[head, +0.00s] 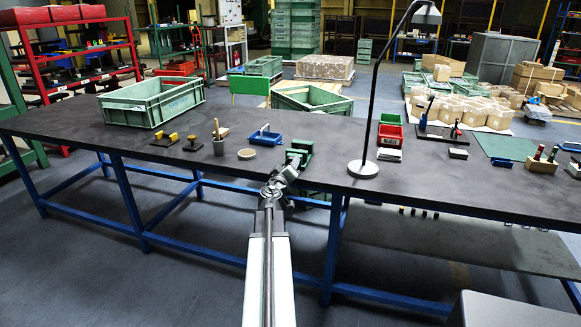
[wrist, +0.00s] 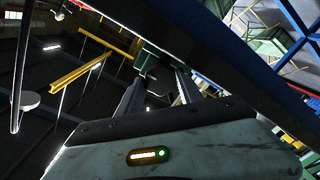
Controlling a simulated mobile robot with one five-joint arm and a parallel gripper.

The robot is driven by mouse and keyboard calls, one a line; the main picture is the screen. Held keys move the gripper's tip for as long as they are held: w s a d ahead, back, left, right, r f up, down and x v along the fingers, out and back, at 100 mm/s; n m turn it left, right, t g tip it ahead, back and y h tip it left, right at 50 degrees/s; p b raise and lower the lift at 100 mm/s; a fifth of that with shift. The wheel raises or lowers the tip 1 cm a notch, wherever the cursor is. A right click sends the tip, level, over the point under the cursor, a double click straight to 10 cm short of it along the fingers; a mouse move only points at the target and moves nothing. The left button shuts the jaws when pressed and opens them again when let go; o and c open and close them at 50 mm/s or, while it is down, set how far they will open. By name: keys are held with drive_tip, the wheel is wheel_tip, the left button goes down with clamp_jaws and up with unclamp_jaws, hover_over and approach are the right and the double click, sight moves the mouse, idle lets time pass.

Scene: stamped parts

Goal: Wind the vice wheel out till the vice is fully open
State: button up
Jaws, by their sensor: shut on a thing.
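The green vice (head: 303,146) stands at the front edge of the dark workbench, just beyond the end of my arm. My gripper (head: 293,163) reaches up to its near side. In the wrist view my gripper (wrist: 160,80) has its two long fingers pointing at the dark green vice body (wrist: 151,58), closed on a dark part between them. This part is at the vice's wheel, but its outline is mostly hidden by the fingers and shadow. How far apart the vice jaws stand cannot be told.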

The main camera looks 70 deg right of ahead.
drive_tip(key=o, duration=1.4)
drive_tip(key=shift+a, duration=0.1)
